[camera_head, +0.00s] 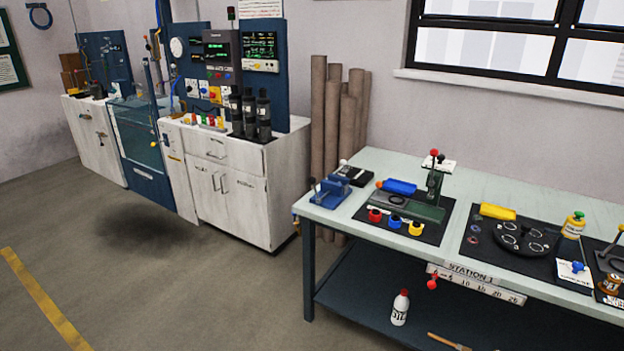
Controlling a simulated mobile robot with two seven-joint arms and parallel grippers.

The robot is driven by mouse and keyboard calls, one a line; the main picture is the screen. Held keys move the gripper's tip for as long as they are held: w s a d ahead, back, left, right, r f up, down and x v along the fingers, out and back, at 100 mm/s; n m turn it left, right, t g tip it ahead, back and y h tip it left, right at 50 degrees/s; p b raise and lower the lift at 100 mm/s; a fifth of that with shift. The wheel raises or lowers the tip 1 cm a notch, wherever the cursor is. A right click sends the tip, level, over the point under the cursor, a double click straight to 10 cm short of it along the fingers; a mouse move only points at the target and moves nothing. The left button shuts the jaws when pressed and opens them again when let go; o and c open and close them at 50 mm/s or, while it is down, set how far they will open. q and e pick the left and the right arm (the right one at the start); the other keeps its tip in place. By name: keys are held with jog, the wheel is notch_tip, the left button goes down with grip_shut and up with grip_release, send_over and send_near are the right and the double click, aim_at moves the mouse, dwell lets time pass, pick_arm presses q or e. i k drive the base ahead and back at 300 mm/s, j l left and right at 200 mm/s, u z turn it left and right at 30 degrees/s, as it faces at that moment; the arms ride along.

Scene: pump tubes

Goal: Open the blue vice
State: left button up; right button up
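A small blue vice (331,194) sits at the left end of the pale green workbench (455,170), by its front left corner. Neither of my grippers shows in the head view.
A black mat (432,236) with a green lever fixture (428,210) and coloured rings lies right of the vice. Farther right is another mat with a round black fixture (525,237). White cabinets (240,200) stand left. The floor (190,300) before the bench is clear.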

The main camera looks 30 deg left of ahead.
aim_at(312, 181)
jog(key=i+j, duration=0.6)
jog(key=j, duration=0.15)
jog(key=i+j, duration=0.55)
jog(key=j, duration=0.2)
